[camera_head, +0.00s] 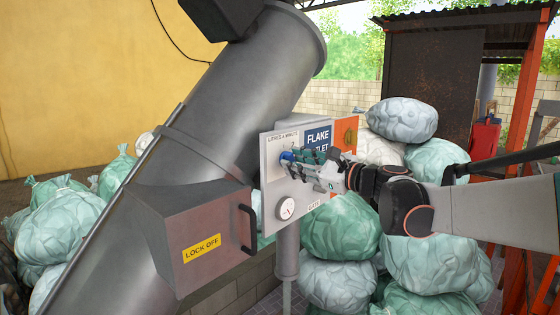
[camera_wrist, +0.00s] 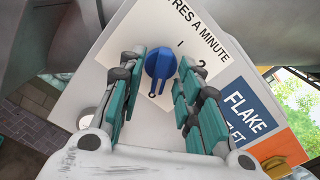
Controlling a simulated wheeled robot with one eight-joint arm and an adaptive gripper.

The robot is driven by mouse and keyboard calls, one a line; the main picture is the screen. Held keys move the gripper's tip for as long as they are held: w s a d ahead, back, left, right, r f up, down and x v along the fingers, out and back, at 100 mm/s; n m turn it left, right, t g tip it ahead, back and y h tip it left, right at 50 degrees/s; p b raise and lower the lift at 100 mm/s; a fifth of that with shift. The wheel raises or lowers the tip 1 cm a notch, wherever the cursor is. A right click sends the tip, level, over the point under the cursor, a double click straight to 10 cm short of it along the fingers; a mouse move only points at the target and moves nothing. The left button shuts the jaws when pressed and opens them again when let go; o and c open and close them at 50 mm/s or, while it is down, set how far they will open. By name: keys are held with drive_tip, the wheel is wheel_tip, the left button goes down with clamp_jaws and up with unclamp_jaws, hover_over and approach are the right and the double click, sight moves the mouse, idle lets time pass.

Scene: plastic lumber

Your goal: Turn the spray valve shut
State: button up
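My gripper (camera_head: 300,157) reaches the panel from the right. In the wrist view its teal-padded fingers (camera_wrist: 157,80) are open, one on each side of the knob, with gaps visible. Whether the fingertips touch the panel, I cannot tell.
A blue "flake outlet" sign (camera_head: 317,138) and an orange plate (camera_head: 345,133) sit beside the knob. A dial gauge (camera_head: 286,208) is below. A large grey chute (camera_head: 225,105) with a "lock off" box (camera_head: 200,238) stands left. Filled bags (camera_head: 340,228) are piled behind.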

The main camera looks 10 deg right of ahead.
drive_tip(key=shift+s+d, duration=0.15)
drive_tip(key=shift+s, duration=0.05)
drive_tip(key=shift+w, duration=0.1)
clamp_jaws()
drive_tip(key=shift+n, duration=0.3)
drive_tip(key=shift+s+n+b, duration=0.2)
drive_tip(key=shift+n+b, duration=3.25)
drive_tip(key=shift+n, duration=11.25)
drive_tip(key=shift+f, duration=0.1)
